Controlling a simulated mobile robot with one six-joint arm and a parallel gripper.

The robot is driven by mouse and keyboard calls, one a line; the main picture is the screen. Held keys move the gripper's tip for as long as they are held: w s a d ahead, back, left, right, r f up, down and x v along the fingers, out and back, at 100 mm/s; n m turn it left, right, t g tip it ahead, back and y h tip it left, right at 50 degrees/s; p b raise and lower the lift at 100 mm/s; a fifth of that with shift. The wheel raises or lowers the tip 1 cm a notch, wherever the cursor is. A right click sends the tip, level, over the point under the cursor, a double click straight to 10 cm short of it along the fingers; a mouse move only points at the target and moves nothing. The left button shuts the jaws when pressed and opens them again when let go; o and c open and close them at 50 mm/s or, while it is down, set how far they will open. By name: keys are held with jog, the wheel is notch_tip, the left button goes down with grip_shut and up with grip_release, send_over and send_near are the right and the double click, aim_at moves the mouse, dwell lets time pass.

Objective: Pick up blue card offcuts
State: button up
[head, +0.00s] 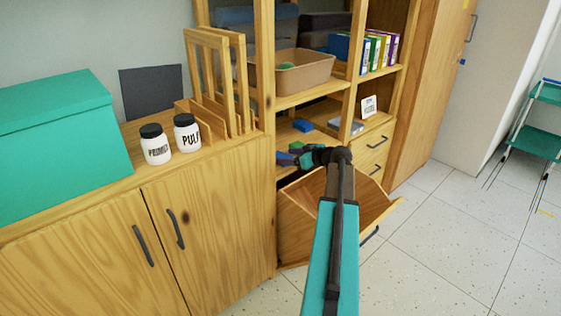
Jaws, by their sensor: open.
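A small blue piece (302,126), which may be the blue card offcuts, lies on the middle shelf of the wooden shelf unit, behind my gripper. My gripper (296,153) points left at the front of this shelf and is open. A small blue-purple piece (285,159) shows beside the fingertips. It is too small to tell what it is or whether the gripper touches it. My wrist and forearm hide part of the shelf and the drawer below.
A wooden drawer (296,222) stands open under my arm. A grey-blue item (345,125) and a white label card (369,106) are farther right on the shelf. A brown bin (305,72) sits above. Two white jars (155,147) stand on the left cabinet.

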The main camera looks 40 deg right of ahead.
aim_at(279, 156)
jog(key=shift+x, duration=1.8)
jog(key=shift+c, duration=0.2)
jog(key=c, duration=1.1)
